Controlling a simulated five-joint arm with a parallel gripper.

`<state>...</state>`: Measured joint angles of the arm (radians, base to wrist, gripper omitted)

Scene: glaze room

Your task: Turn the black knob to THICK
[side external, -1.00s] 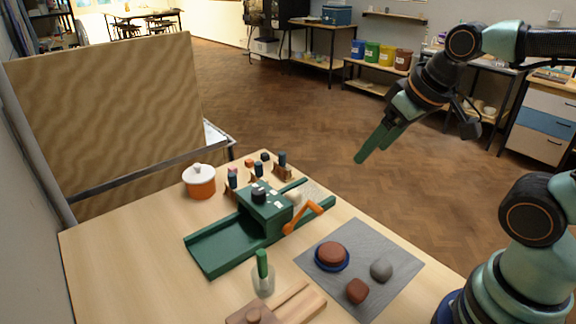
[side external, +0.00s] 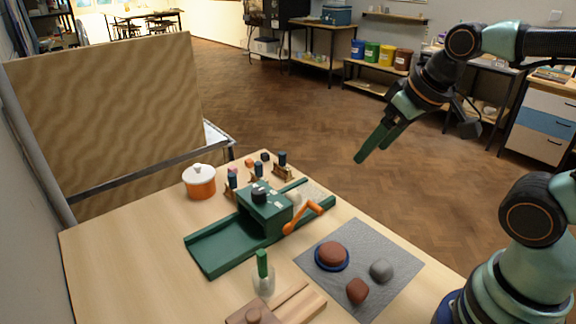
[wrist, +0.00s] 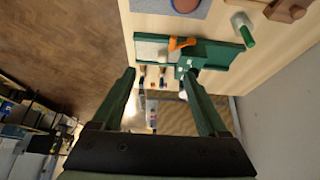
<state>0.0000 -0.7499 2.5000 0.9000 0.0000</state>
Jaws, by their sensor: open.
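The black knob (side external: 259,195) sits on top of the green slab roller (side external: 266,216), which stands on the wooden table. White label marks lie near the knob, too small to read. An orange crank handle (side external: 303,216) is on the machine's right side. My gripper (side external: 364,158) has green fingers and hangs in the air to the right of the machine, well above it and apart from it. In the wrist view the fingers (wrist: 160,74) are spread with nothing between them.
An orange pot with a white lid (side external: 200,182) stands left of the machine. Small stamps on stands (side external: 283,165) are behind it. A grey mat (side external: 393,254) with clay lumps (side external: 332,252) is at right.

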